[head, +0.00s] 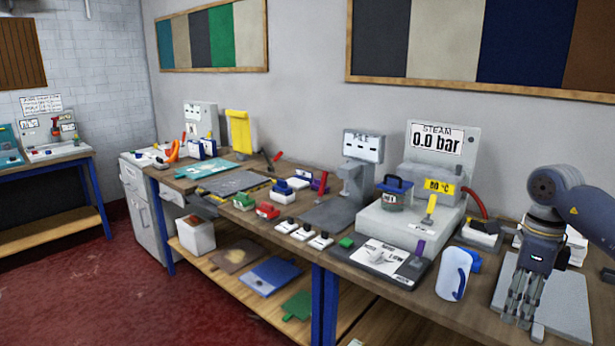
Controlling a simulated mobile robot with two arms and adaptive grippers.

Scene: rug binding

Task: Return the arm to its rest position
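My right gripper (522,302) hangs fingers-down at the right end of the workbench (262,222), above or on a light grey plate (567,305). Its dark fingers lie close together; whether they are fully shut is hard to see. Nothing shows clearly between them. My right arm (575,200) comes in from the right edge. My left gripper is not in view.
A white mug-like container (454,275) with a blue handle stands just left of the gripper. The steam station (445,140) reads 0.0 bar. Stations and small blocks crowd the bench leftward. Red floor (130,285) is clear in front.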

